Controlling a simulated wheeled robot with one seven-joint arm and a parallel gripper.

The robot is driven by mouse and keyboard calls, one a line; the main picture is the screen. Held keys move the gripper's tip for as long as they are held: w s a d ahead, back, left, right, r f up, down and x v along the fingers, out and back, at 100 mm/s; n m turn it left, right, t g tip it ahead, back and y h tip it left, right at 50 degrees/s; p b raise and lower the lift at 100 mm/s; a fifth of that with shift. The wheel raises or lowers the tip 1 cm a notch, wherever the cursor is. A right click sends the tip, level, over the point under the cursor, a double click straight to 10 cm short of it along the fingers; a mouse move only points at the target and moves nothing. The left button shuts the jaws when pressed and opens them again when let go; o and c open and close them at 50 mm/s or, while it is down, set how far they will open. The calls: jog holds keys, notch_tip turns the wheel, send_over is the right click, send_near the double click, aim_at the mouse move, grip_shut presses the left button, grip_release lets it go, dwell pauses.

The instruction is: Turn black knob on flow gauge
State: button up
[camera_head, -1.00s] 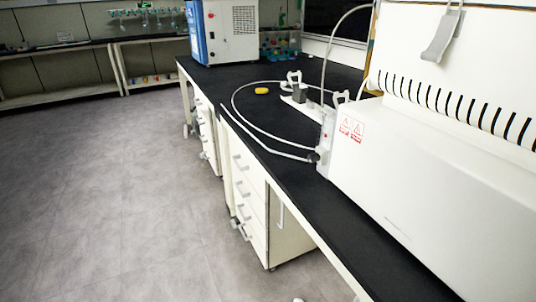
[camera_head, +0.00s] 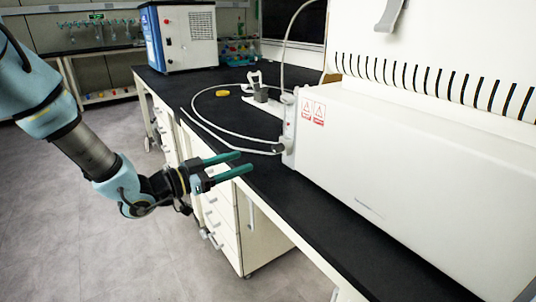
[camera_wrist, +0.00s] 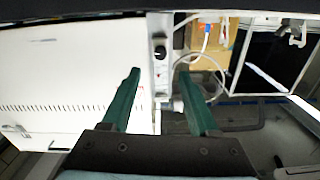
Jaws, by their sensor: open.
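The flow gauge (camera_head: 289,125) is a narrow pale upright block at the left end of the white machine. A small dark knob (camera_head: 279,148) shows low on its near side, with a white hose beside it. In the wrist view the gauge (camera_wrist: 161,75) stands upright near the middle, with a black knob (camera_wrist: 160,51) on it. My gripper (camera_head: 244,162) is open and empty, its green fingers pointing right toward the gauge, with a gap between. In the wrist view the fingers (camera_wrist: 159,69) lie left and right of the gauge line, the knob beyond their tips.
The white machine (camera_head: 420,170) fills the right of the black bench. A white hose (camera_head: 215,130) loops on the bench near a yellow object (camera_head: 222,93). A blue and white device (camera_head: 180,37) stands farther back. Grey floor (camera_head: 70,220) is open at left.

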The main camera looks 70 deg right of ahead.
aim_at(274, 150)
jog(key=p+x, duration=0.2)
jog(key=x, duration=0.8)
jog(key=shift+s+d, duration=0.1)
jog(key=shift+d, duration=0.15)
jog(key=shift+c, duration=0.3)
grip_shut()
